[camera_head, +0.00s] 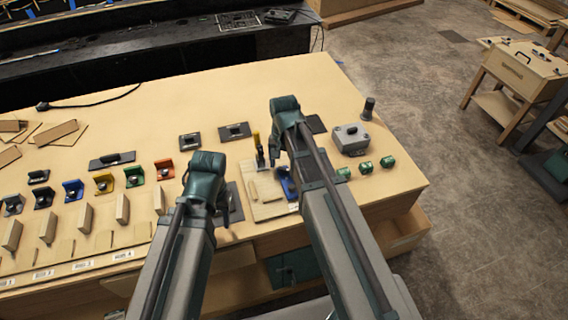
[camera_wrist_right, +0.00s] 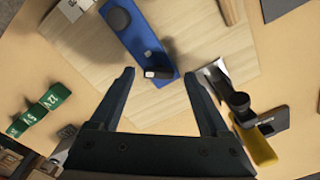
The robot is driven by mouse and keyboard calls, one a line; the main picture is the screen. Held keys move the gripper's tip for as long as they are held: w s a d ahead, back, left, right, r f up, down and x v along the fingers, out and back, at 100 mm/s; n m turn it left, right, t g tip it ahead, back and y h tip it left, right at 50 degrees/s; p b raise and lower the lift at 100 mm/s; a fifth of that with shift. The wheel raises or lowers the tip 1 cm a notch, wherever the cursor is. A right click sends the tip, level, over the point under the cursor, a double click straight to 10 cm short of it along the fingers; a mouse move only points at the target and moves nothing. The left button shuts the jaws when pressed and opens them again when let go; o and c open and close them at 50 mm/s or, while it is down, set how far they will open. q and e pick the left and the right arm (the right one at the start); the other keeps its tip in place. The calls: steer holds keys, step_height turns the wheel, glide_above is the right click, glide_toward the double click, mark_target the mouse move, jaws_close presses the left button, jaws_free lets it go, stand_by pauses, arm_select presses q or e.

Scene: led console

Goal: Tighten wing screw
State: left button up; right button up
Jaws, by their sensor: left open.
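A blue plate (camera_wrist_right: 146,44) lies on a light wooden board (camera_wrist_right: 195,35) in the right wrist view. It bears a round black knob (camera_wrist_right: 118,19) and a small dark piece with a pale end (camera_wrist_right: 158,73), which may be the wing screw. The blue plate also shows partly in the head view (camera_head: 288,186), beside my right arm. My right gripper (camera_wrist_right: 166,76) is open and empty, its fingertips on either side of the plate's near end. My left gripper (camera_head: 222,210) is open, left of the board; its fingertips are hard to make out.
A yellow-handled clamp (camera_wrist_right: 248,125) stands close to my right gripper's right finger. Green blocks (camera_wrist_right: 40,108) and a grey box (camera_head: 351,139) stand to the right in the head view. Coloured brackets (camera_head: 103,183) line the table's left side.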

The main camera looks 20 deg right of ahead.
mark_target(284, 169)
stand_by(0.3)
arm_select(q)
step_height(284, 169, up, 14)
steer(key=p, duration=1.3)
steer(key=shift+p, duration=0.4)
arm_select(e)
step_height(284, 169, up, 14)
arm_select(q)
steer(key=shift+f, duration=0.15)
arm_select(e)
steer(key=shift+s+f, duration=0.1)
steer(key=shift+f, duration=0.05)
